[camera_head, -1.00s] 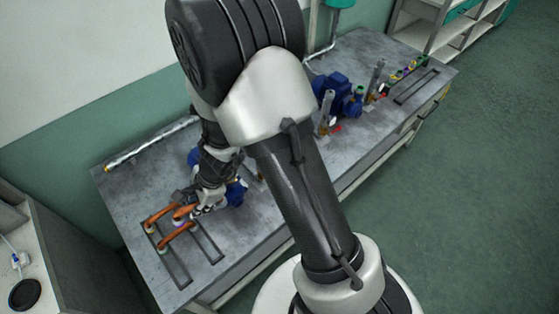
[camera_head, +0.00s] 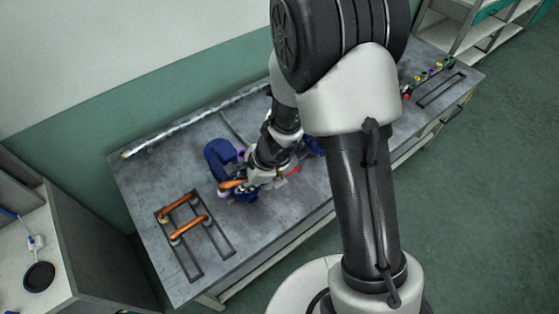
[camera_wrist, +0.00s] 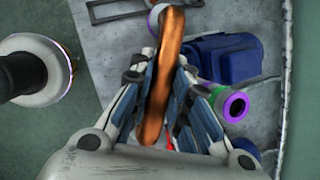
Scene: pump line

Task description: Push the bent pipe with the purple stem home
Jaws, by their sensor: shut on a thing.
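My gripper (camera_wrist: 160,110) is shut on an orange bent pipe (camera_wrist: 164,70), which runs lengthwise between the fingers in the wrist view. The pipe's far end has a pale collar with a purple tint (camera_wrist: 156,16). In the head view my gripper (camera_head: 258,176) holds the pipe (camera_head: 231,184) beside the blue pump (camera_head: 217,153). The pump body also shows in the wrist view (camera_wrist: 226,60).
Two more orange pipes (camera_head: 181,206) (camera_head: 190,230) lie on the slotted rack (camera_head: 222,240) at the left of the grey bench (camera_head: 150,190). A silver pipe (camera_head: 190,124) runs along the back. Small coloured parts (camera_head: 432,71) stand at the far right.

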